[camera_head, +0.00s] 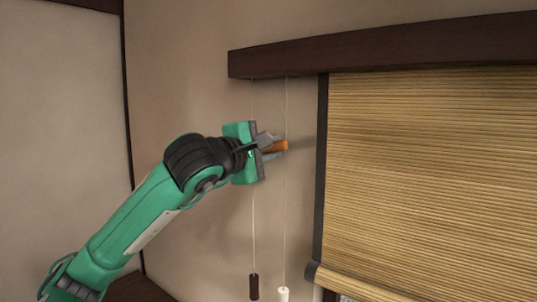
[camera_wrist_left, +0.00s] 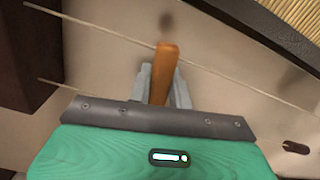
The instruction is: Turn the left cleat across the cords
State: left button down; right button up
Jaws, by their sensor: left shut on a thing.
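The left cleat (camera_head: 281,145) is an orange-brown wooden bar at the wall. In the left wrist view the cleat (camera_wrist_left: 166,62) points up the picture from between the grey fingers. My left gripper (camera_head: 268,146) is shut on it; the fingers hide its lower part. Two thin pale cords hang from the dark beam. The right cord (camera_head: 286,210) passes at the cleat's tip; the left cord (camera_head: 253,225) passes by my gripper, which hides part of it. In the left wrist view one cord (camera_wrist_left: 105,33) meets the cleat near its top. Whether it crosses in front or behind, I cannot tell.
A dark beam (camera_head: 290,57) runs above a bamboo blind (camera_head: 430,170) on the right. A dark pull (camera_head: 254,287) and a white pull (camera_head: 284,294) end the cords. A small dark object (camera_wrist_left: 296,147) shows at the wrist view's right. Wall left of my arm is bare.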

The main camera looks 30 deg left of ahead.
pick_arm(q)
jog(key=shift+f+m+b, duration=0.25)
jog(key=shift+m+b, duration=0.15)
jog(key=shift+m, duration=0.7)
jog(key=c, duration=1.3)
grip_release()
jog(key=shift+d, duration=0.1)
jog(key=shift+s, duration=0.1)
